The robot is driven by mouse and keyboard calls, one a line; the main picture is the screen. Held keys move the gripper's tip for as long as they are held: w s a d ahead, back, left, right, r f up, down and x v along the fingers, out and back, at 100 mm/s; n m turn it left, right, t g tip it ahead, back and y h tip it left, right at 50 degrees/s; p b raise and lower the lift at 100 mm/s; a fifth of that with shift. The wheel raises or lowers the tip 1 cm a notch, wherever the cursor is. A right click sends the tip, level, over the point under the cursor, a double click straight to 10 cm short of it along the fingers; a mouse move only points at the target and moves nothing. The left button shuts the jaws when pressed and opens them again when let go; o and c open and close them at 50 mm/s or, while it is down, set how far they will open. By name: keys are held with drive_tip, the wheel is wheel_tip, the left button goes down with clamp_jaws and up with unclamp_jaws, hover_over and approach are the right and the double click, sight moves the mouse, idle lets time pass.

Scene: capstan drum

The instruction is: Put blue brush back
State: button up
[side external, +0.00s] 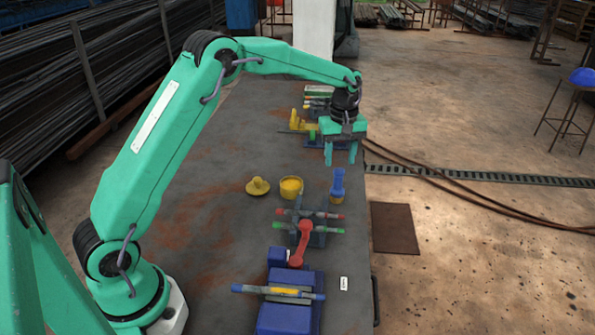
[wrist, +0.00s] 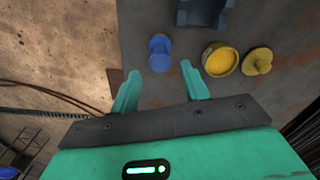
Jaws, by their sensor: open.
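The blue brush (side external: 338,184) stands upright on the table near its right edge, with a yellowish band at its foot. In the wrist view the blue brush (wrist: 159,52) shows from above, just beyond the gap between the fingertips. My gripper (side external: 340,158) is open and empty, pointing down, above and slightly behind the brush in the side view. Its two fingers also show in the wrist view (wrist: 159,73), apart from the brush. A yellow pot (side external: 291,188) with yellow contents stands left of the brush; it also shows in the wrist view (wrist: 220,60).
A yellow lid-like piece (side external: 258,186) lies left of the pot. A grey capstan with red and green-tipped bars and a red lever (side external: 302,243) stands in front. A blue block (side external: 288,316) carries a bar nearby. Yellow and green parts (side external: 299,122) stand behind my gripper.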

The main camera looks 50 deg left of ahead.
drive_tip(key=shift+r, duration=2.6)
drive_tip(key=s+d+r+m+t, duration=0.1)
drive_tip(key=s+r+m, duration=0.2)
drive_tip(key=s+r, duration=0.4)
drive_tip(key=s+d+r+m+t, duration=0.2)
drive_tip(key=s+r+m, duration=0.15)
drive_tip(key=s, duration=0.55)
drive_tip(key=s+f+m+t, duration=0.1)
drive_tip(key=s+m, duration=0.2)
drive_tip(key=s, duration=0.5)
drive_tip(key=s+d+f+m+t, duration=0.1)
drive_tip(key=s+f+m, duration=0.1)
drive_tip(key=s, duration=0.7)
drive_tip(key=shift+s+m+t, duration=0.2)
drive_tip(key=shift+m+t, duration=0.1)
drive_tip(key=shift+m, duration=0.25)
